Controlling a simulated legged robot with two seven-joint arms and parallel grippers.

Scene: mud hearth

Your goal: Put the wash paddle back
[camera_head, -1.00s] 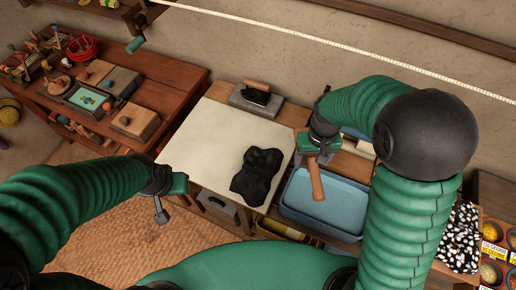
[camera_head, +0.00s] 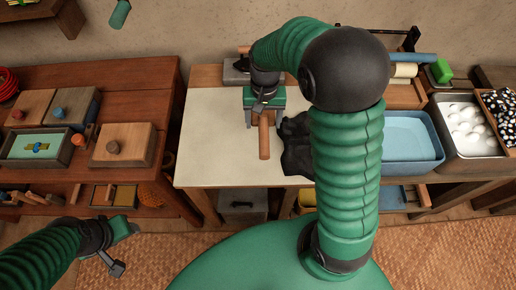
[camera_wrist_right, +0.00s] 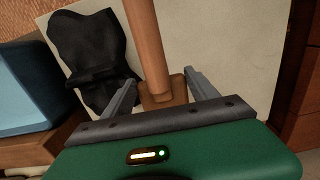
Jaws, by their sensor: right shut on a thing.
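The wash paddle (camera_head: 264,138) is a brown wooden piece with a long rounded handle. In the head view it hangs from my right gripper (camera_head: 264,103) over the pale board (camera_head: 215,150), handle toward me. In the right wrist view, the paddle (camera_wrist_right: 147,45) passes between the two grey fingers of my right gripper (camera_wrist_right: 163,92), its flat wooden end between them. The gripper is shut on it. Whether the paddle touches the board is unclear. My left gripper (camera_head: 122,248) is low at the left, off the tables; its jaw opening is unclear.
A black cloth (camera_head: 297,160) lies on the board's right side, partly behind my right arm; it also shows in the wrist view (camera_wrist_right: 92,52). A blue basin (camera_head: 408,135) and a basin of white suds (camera_head: 468,125) stand right. A wooden table with boxes (camera_head: 125,143) stands left.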

